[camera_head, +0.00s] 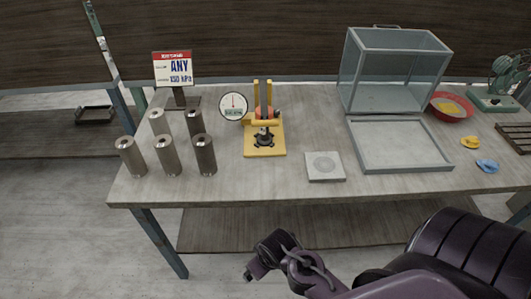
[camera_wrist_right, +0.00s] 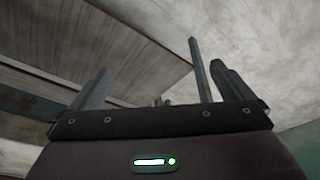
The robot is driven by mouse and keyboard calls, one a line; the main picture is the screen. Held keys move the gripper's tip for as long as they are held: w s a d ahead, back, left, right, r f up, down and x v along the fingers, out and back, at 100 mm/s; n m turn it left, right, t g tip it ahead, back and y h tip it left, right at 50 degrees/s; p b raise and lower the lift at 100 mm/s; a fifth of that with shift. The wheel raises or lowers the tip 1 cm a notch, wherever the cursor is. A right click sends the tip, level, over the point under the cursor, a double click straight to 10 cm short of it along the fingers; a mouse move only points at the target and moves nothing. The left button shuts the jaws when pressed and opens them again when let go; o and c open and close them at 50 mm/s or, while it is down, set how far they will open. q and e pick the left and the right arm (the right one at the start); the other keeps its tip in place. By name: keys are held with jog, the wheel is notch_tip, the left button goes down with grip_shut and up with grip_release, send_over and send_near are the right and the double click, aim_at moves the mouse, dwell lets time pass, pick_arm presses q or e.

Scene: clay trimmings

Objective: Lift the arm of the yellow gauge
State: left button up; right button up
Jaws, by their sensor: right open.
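The yellow gauge (camera_head: 264,140) stands upright on the table left of its middle. It has a flat yellow base, a tall upright with a reddish part between its sides, and a dark star-shaped piece low in front. A round white dial (camera_head: 233,106) with a red needle is at its left side. I cannot make out which part is its arm or how that sits. My right gripper (camera_wrist_right: 163,80) is open and empty in the right wrist view, with floor and the table's underside beyond it. It is away from the gauge. My left gripper is not in view.
Several metal cylinders (camera_head: 166,155) stand left of the gauge, before a sign (camera_head: 174,69). A flat square plate (camera_head: 324,167) lies to its right. Further right are a grey tray (camera_head: 440,167), a clear case (camera_head: 392,68) and a red bowl (camera_head: 462,113). The table front is clear.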

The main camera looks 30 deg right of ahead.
jog(key=w+r+m+t, duration=0.1)
jog(key=w+r+t, duration=0.15)
jog(key=r, duration=0.65)
jog(key=m+t+h, duration=0.9)
jog(key=m+t, duration=0.1)
send_near(265, 114)
jog(key=shift+w+d+f, duration=0.2)
jog(key=shift+w+d, duration=0.05)
jog(key=shift+w, duration=0.35)
jog(key=shift+w+d+f, duration=0.2)
jog(key=shift+w+d, duration=0.05)
jog(key=shift+w, duration=0.4)
jog(key=p+x, duration=0.2)
jog(key=x, duration=0.5)
jog(key=shift+d+r, duration=0.1)
jog(key=shift+d, duration=0.1)
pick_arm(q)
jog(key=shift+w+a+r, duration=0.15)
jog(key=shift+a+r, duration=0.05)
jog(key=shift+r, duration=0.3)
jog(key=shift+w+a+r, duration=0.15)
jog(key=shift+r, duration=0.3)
